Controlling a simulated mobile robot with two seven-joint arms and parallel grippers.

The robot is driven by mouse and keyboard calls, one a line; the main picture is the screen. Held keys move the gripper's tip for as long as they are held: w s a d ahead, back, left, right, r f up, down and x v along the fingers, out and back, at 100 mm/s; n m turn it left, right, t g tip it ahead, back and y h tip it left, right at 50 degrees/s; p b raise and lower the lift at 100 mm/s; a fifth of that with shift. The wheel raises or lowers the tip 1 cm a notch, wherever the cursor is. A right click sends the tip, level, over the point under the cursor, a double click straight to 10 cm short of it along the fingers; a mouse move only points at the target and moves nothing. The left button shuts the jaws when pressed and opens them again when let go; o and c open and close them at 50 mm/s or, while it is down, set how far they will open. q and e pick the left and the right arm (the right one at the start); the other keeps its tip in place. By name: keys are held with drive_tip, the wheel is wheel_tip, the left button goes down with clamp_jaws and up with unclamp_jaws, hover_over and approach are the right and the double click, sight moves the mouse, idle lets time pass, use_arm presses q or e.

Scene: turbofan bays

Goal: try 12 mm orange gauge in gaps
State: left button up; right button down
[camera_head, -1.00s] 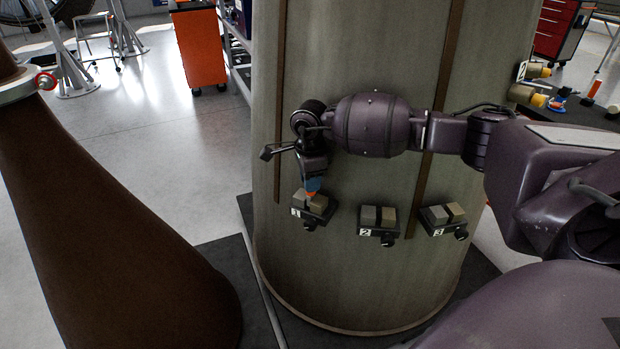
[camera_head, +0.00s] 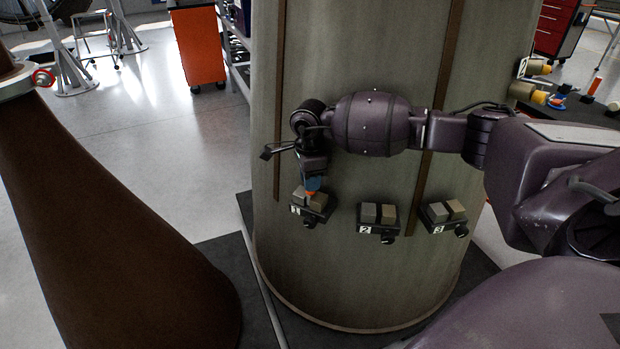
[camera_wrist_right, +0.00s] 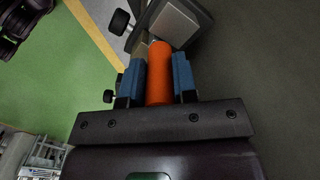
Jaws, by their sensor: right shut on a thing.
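My right gripper (camera_head: 313,184) is shut on the orange gauge (camera_wrist_right: 159,74), whose orange body shows between the blue fingers in the right wrist view. The gauge points at the gap block marked 1 (camera_head: 312,205) and its tip is close to the two grey pads there; I cannot tell whether it is inside the gap. The block marked 2 (camera_head: 378,220) and the block marked 3 (camera_head: 443,215) sit to the right, each with two pads and a black knob. My left gripper is not in view.
The blocks are mounted on a large grey-green cylinder (camera_head: 345,280). A dark side table (camera_head: 580,113) at the right holds several coloured pieces. A brown cone (camera_head: 110,240) stands at left. An orange cabinet (camera_head: 198,48) stands behind.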

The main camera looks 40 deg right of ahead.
drive_tip(key=shift+r, duration=0.1)
idle(0.4)
drive_tip(key=shift+r+p, duration=1.1)
drive_tip(key=shift+r, duration=1.85)
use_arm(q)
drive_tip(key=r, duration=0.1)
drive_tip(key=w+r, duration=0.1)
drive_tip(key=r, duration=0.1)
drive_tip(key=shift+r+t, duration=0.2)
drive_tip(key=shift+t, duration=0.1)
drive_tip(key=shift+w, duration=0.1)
